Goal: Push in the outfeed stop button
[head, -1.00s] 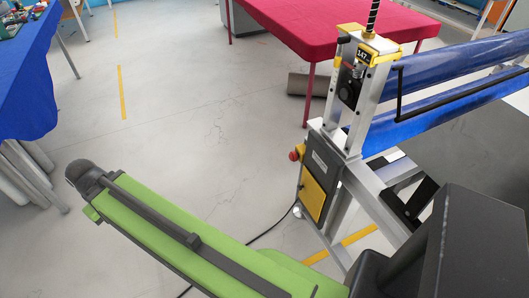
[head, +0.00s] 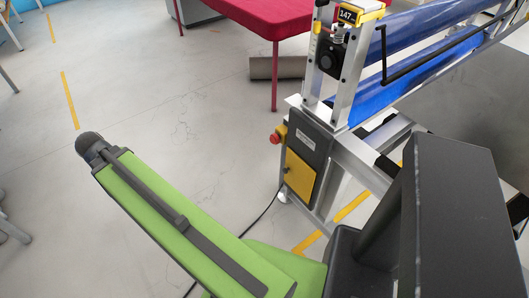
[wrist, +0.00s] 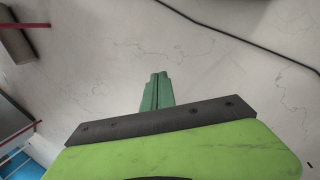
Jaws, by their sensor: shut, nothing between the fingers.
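A red stop button (head: 275,138) on a yellow housing sticks out from the left side of the grey control box (head: 309,140) on the machine frame, in the head view. No label naming it as the outfeed stop can be read. My green arm reaches to the left in the head view, well apart from the button, and its far end is dark and rounded. In the wrist view my gripper (wrist: 158,88) shows green fingers, shut and empty, over bare floor. The button is not in the wrist view.
The machine has blue rollers (head: 430,65), a 147 tag (head: 347,15) and a yellow panel (head: 299,176). A black cable (head: 262,212) lies on the floor. A red-covered table (head: 260,14) stands behind, with a brown roll (head: 277,68) under it. Floor left of the machine is clear.

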